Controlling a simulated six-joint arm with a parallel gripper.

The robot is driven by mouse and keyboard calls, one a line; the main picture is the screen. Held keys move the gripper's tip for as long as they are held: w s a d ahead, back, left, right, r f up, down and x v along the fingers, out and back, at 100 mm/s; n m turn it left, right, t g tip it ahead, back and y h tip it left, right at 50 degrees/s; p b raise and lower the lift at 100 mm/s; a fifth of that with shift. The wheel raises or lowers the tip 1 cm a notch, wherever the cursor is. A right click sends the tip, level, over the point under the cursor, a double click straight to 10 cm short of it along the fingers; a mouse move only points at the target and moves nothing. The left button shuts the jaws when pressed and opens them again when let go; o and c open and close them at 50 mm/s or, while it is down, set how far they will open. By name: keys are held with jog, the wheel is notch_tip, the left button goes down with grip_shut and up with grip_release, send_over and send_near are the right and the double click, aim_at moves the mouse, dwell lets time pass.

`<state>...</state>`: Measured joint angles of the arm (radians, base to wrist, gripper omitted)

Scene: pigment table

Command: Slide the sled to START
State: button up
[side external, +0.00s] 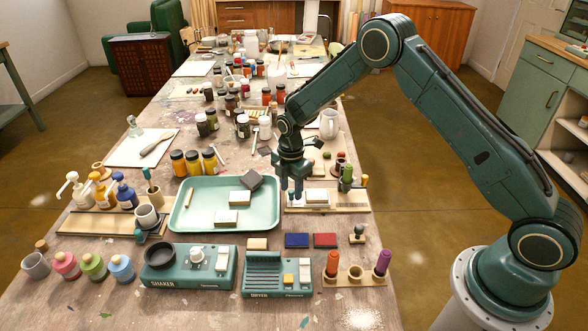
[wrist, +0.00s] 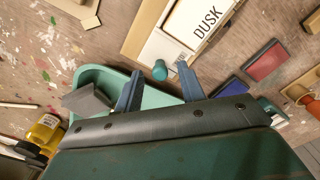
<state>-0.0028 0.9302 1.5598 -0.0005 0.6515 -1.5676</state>
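The long wooden board (side external: 350,207) right of the green tray carries a pale plate, which I take to be the sled (side external: 316,196). In the wrist view a white card marked DUSK (wrist: 200,25) lies in a light frame there. A small teal knob (wrist: 160,70) stands at the frame's edge; whether it belongs to the sled I cannot tell. My gripper (side external: 291,195) points down at the board's left end. In the wrist view its two fingers (wrist: 158,87) are apart, with the knob showing between them and clear gaps either side. No START mark is legible.
The green tray (side external: 178,220) with pale blocks is close on the left. Blue (side external: 297,240) and red (side external: 325,240) pads and a stamp (side external: 357,233) lie in front. Jars crowd the table beyond.

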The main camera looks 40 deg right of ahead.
aim_at(312, 194)
grip_shut()
jog(key=shift+s+d, duration=0.1)
jog(key=shift+s+d, duration=1.95)
jog(key=shift+d, duration=0.05)
grip_release()
jog(key=shift+r, duration=0.1)
